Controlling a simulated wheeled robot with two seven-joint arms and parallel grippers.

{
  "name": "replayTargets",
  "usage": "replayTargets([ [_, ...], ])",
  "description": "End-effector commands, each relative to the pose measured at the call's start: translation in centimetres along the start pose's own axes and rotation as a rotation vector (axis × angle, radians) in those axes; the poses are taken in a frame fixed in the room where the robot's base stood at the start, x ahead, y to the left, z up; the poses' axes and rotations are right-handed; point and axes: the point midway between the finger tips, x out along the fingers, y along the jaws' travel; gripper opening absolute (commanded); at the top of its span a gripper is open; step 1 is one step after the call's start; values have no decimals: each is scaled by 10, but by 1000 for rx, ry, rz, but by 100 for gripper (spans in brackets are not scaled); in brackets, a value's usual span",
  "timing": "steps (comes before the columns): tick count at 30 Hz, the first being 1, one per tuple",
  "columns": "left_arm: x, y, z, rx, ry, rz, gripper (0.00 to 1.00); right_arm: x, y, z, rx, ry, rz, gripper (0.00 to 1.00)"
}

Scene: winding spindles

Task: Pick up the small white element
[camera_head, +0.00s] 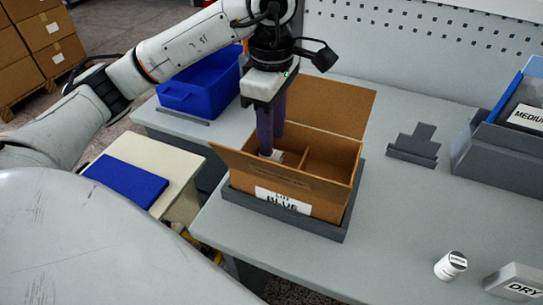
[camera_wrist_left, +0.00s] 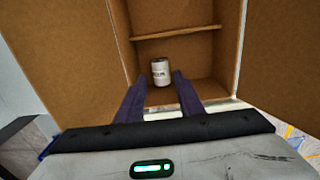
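A small white cylinder with dark print (camera_wrist_left: 160,72) stands in one compartment of the cardboard box in the left wrist view. In the head view a pale bit of it (camera_head: 277,157) shows by my fingertips; the rest is hidden. My left gripper (camera_head: 268,152) reaches down into the box. In the left wrist view its dark fingers (camera_wrist_left: 161,82) are apart, one on each side of the cylinder, with narrow gaps. A second small white cylinder with a dark label (camera_head: 451,265) is on the table at the lower right. My right gripper is not in view.
The cardboard box (camera_head: 318,190), labelled BLUE, has its flaps open and a divider inside; it sits in a grey tray (camera_head: 284,216). A blue bin (camera_head: 200,88) is behind left. A grey block labelled DRY (camera_head: 507,277) is at the right. The table between is clear.

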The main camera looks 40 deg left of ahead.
Motion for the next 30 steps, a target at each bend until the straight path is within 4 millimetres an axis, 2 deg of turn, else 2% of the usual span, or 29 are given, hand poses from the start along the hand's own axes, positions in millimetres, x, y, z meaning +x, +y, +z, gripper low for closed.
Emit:
replayTargets([
  [1, 10, -2, 0, 1, 0, -5, 34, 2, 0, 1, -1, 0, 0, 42],
  [7, 35, -3, -1, 1, 1, -4, 34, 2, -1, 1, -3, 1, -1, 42],
  [17, 41, -2, 0, 1, -1, 0, 34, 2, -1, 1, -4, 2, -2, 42],
  [23, 41, -2, 0, 1, -1, 0, 0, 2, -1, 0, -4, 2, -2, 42],
  [30, 41, -2, -1, 1, -1, 0, 0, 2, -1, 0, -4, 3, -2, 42],
])
